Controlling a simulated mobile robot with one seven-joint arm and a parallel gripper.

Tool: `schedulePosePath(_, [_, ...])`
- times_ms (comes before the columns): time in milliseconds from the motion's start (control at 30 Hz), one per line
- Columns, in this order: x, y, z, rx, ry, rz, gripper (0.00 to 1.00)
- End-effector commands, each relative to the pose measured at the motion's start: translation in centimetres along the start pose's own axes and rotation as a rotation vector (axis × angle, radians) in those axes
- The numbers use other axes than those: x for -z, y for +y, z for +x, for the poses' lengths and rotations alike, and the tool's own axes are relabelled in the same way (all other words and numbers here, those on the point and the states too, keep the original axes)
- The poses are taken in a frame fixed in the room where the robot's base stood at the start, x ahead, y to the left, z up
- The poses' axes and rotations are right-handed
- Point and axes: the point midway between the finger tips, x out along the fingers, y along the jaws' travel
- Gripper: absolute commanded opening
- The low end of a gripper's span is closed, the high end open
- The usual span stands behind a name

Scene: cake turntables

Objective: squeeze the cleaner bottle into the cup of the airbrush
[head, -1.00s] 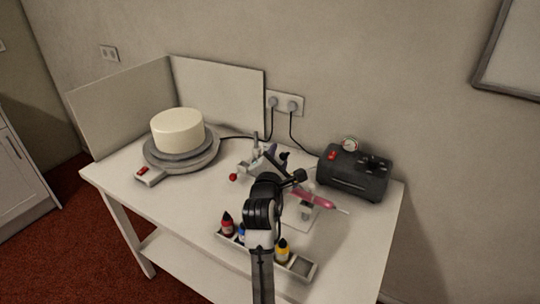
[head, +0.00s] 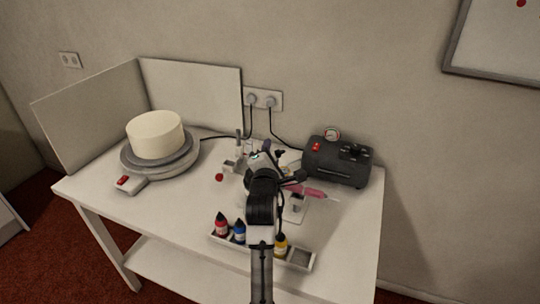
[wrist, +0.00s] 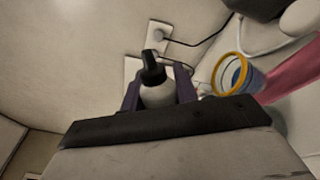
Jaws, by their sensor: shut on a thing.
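My gripper (wrist: 158,92) is shut on the cleaner bottle (wrist: 157,95), a white bottle with a black nozzle cap, seen between the two purple fingers in the wrist view. The pink airbrush (wrist: 292,74) lies to the right of the bottle there. My arm hides the bottle and most of the cup there.
A rack (head: 301,259) with red, blue and yellow bottles stands at the table's front. A dark compressor (head: 337,161) stands behind on the right. A cake (head: 155,134) rests on a turntable (head: 182,167) at left. A small red thing (head: 219,177) lies mid-table.

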Motion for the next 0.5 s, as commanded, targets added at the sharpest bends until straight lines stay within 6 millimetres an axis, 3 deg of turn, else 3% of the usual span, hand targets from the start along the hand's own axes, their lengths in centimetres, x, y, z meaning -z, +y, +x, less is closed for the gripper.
schedulePosePath(500, [0.87, -0.41, -0.02, -0.003, 0.001, 0.348, 0.2])
